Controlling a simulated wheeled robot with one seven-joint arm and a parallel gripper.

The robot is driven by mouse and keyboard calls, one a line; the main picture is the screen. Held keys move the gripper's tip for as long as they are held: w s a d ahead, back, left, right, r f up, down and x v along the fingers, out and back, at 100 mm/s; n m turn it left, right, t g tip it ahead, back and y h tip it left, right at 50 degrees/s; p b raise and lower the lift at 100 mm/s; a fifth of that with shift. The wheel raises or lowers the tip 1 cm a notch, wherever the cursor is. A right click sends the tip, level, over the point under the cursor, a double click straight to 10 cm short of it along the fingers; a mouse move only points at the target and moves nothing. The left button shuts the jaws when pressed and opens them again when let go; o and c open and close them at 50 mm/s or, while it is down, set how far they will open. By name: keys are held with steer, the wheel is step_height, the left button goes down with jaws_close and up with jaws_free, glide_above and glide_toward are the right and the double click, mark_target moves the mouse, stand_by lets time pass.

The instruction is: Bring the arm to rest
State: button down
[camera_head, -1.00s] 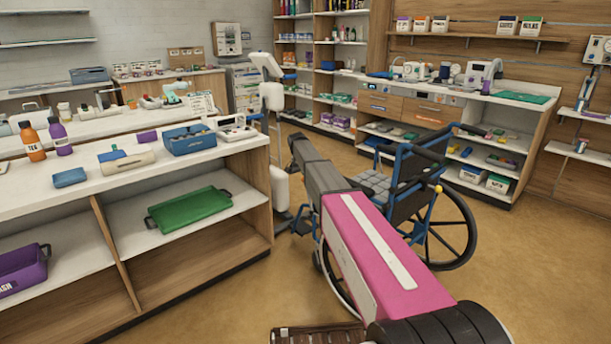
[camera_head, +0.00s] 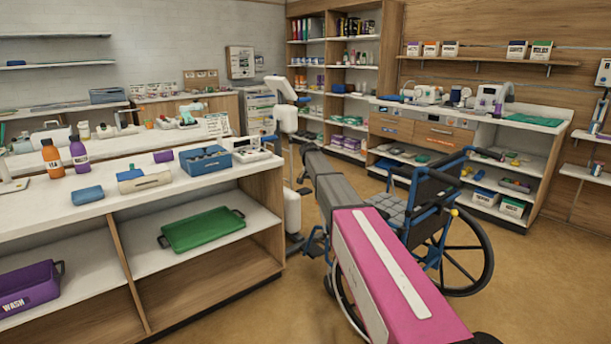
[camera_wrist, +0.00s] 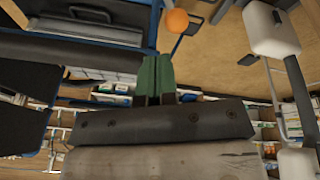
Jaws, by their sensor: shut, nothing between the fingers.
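My arm, with its pink link, reaches forward over the floor in the head view, between the left counter and the wheelchair (camera_head: 415,205). Its far dark end is near the white stand, and I cannot make out the fingers there. In the wrist view my gripper (camera_wrist: 157,72) shows two green fingers side by side, touching, with nothing between them. The wheelchair's dark panels and blue frame (camera_wrist: 153,25) are at the left of that view, close to the fingers. I cannot judge the exact gap.
The white counter (camera_head: 40,215) at left holds orange (camera_head: 52,158) and purple (camera_head: 79,154) bottles and a blue bin (camera_head: 206,160). A green tray (camera_head: 203,230) lies on its shelf. The white stand (camera_wrist: 272,30) is right of the fingers. Open floor (camera_head: 545,285) lies at right.

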steer(key=s+d+f+n+y, duration=0.1)
steer(key=s+f, duration=0.5)
steer(key=s, duration=0.9)
steer(key=s+d+f+n+g, duration=0.1)
steer(key=s+d+f+n, duration=0.2)
steer(key=s, duration=1.3)
steer(key=s+d+f+n+g+y, duration=0.1)
steer(key=s+d+f+n, duration=0.1)
steer(key=s+f, duration=0.7)
steer(key=s, duration=0.6)
steer(key=shift+s+d+f+y, duration=0.25)
steer(key=shift+d+f+y, duration=0.05)
steer(key=shift+d+f, duration=0.1)
